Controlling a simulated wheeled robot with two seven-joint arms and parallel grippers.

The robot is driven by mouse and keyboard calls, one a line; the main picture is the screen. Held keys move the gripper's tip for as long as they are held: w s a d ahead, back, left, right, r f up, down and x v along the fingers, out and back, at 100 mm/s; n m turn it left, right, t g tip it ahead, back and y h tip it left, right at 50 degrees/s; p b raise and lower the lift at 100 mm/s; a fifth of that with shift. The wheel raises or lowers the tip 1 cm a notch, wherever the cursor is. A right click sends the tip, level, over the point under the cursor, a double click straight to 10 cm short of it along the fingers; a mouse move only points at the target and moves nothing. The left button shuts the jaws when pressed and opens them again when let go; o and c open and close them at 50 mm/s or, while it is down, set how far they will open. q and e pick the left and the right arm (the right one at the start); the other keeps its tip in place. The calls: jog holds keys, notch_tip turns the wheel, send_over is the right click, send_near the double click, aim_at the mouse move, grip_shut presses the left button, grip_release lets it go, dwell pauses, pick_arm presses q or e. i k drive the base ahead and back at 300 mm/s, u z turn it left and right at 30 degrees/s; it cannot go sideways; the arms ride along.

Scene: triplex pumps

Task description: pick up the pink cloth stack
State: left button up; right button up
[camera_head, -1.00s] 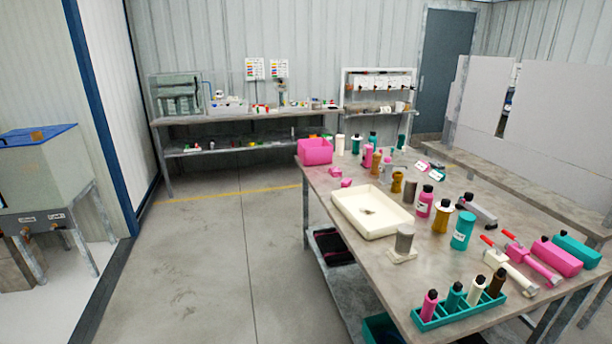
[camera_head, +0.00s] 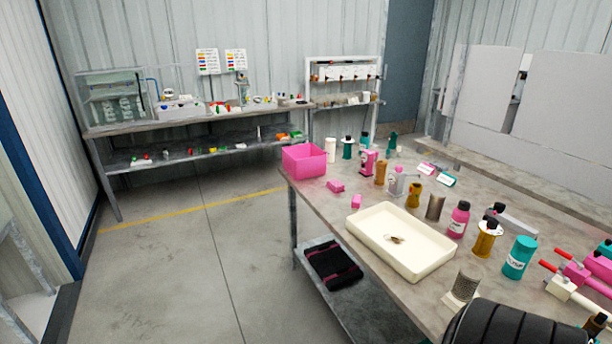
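A folded dark cloth stack with pink stripes (camera_head: 333,263) lies on the grey lower shelf (camera_head: 352,312) under the front left part of the table. It is the only cloth-like thing that I can make out, and it looks mostly black with pink bands. Neither of my grippers shows in the head view.
The table (camera_head: 330,208) holds a pink bin (camera_head: 304,160), a cream tray (camera_head: 400,258) and several bottles. A black ribbed shape (camera_head: 520,325) covers the lower right corner. The floor (camera_head: 190,270) left of the table is clear. A workbench (camera_head: 200,117) stands at the back wall.

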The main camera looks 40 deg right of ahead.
aim_at(335, 186)
jog(key=z, duration=0.25)
jog(key=i, duration=1.45)
jog(key=z, duration=1.7)
jog(key=i, duration=0.95)
jog(key=z, duration=1)
